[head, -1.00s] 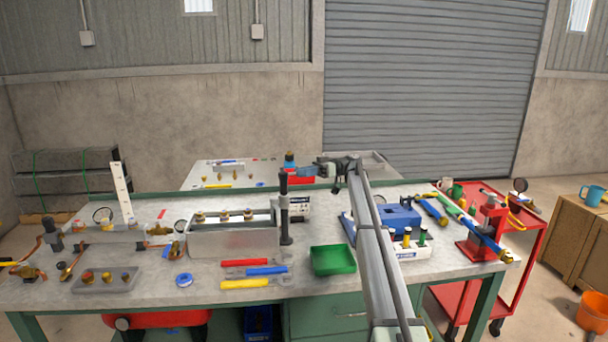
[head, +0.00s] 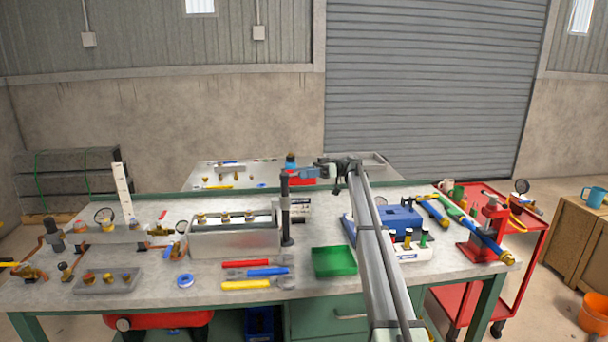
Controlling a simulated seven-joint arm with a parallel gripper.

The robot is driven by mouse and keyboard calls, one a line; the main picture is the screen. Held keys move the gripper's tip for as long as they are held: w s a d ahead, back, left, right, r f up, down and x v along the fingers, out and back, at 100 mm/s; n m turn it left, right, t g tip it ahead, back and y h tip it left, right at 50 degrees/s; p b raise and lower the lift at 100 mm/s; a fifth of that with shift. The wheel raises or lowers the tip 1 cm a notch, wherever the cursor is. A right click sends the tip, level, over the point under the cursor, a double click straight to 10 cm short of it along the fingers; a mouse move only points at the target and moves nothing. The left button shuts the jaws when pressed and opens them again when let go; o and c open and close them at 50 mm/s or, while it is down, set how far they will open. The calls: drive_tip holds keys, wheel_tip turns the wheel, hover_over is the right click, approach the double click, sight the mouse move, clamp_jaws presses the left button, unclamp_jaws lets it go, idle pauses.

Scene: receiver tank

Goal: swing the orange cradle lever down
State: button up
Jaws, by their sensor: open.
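I cannot pick out the orange cradle lever with certainty. A small orange-copper piece (head: 157,246) shows by the fittings on the left of the bench, too small to tell its shape. My arm reaches up over the bench and bends left at the back. The fingers are very small here. They appear open and empty, with no lever visible between them.
The grey box (head: 235,243) with brass fittings stands on the green-edged bench (head: 215,300). A green tray (head: 334,262), pliers (head: 255,272) and a blue case (head: 398,219) lie nearby. A red cart (head: 525,250) stands at the right.

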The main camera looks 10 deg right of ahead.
drive_tip(key=shift+r, duration=0.1)
wheel_tip(320, 180, up, 10)
drive_tip(key=shift+f, duration=0.1)
idle(0.4)
